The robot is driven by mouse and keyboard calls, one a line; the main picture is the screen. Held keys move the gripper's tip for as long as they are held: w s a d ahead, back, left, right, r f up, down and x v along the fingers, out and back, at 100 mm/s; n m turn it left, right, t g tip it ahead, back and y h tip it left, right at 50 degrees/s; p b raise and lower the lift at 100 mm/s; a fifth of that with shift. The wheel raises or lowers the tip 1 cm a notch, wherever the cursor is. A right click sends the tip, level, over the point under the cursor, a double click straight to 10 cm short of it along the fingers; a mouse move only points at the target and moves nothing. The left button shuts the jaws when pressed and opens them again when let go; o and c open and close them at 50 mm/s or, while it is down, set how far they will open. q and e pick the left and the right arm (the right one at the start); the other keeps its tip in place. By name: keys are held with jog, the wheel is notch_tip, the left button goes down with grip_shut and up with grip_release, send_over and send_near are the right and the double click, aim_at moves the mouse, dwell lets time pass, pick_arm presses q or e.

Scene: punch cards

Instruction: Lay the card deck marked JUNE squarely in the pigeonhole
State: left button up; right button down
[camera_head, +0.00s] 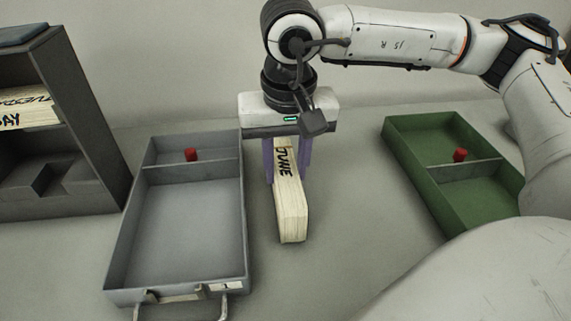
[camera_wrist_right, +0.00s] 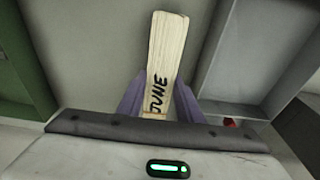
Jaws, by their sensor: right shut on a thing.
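The card deck marked JUNE (camera_head: 291,205) is a long cream block with black lettering on top, between the grey tray and the green tray in the head view. My right gripper (camera_head: 287,172) is shut on its far end from above, a purple finger on each side. The right wrist view shows the JUNE deck (camera_wrist_right: 167,50) between the purple fingers (camera_wrist_right: 160,98). I cannot tell whether the deck touches the table. A grey pigeonhole cabinet (camera_head: 85,120) stands at the left; a deck with partly visible lettering (camera_head: 28,110) lies in an upper compartment. My left gripper is out of view.
A grey tray (camera_head: 243,230) with a divider, a front handle and a red peg (camera_head: 191,154) lies just left of the deck. A green tray (camera_head: 425,205) with a red peg (camera_head: 460,155) lies to the right. Bare table (camera_head: 345,220) shows between deck and green tray.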

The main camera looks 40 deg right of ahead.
jog(key=shift+f+b, duration=0.2)
jog(key=shift+b, duration=0.1)
jog(key=c, duration=1.3)
grip_release()
jog(key=shift+r, duration=0.1)
jog(key=shift+o, duration=0.2)
